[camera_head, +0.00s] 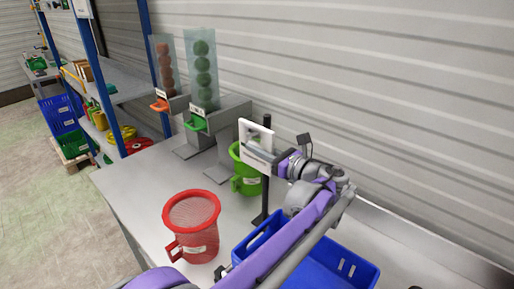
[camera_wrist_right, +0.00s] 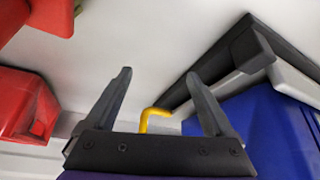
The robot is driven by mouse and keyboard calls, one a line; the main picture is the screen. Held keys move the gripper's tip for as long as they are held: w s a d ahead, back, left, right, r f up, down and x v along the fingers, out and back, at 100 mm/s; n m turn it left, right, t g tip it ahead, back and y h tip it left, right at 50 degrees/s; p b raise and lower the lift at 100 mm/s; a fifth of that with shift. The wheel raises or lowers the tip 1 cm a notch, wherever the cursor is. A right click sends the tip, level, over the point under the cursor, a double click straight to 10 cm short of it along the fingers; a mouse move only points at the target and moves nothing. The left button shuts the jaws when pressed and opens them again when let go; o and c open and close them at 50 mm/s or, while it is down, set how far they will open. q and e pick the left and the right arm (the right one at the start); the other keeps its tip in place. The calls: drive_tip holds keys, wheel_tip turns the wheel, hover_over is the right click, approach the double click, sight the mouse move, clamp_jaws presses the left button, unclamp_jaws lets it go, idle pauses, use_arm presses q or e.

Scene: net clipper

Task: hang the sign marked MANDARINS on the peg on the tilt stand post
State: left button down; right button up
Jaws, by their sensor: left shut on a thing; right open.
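The white sign (camera_head: 256,158), with an open frame at its top, is at the upper part of the dark tilt stand post (camera_head: 265,196). Its lettering is too small to read. My left gripper (camera_head: 277,161) is shut on the sign's right side and holds it up close to the post. I cannot tell whether the sign hangs on the peg or is only in front of it. In the right wrist view my right gripper (camera_wrist_right: 160,92) is open and empty. A yellow bent rod (camera_wrist_right: 153,118) shows beyond its fingers.
A red mesh basket (camera_head: 191,228) stands at the front left and a green one (camera_head: 244,180) behind the post. A blue bin (camera_head: 348,268) is at the front right, under my left arm. Dispensers with red (camera_head: 165,65) and green (camera_head: 203,70) balls stand at the back.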

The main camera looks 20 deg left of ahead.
idle(0.3)
use_arm(q)
drive_tip(key=c, duration=0.8)
unclamp_jaws()
drive_tip(key=shift+o, duration=0.2)
drive_tip(key=shift+s+d, duration=0.1)
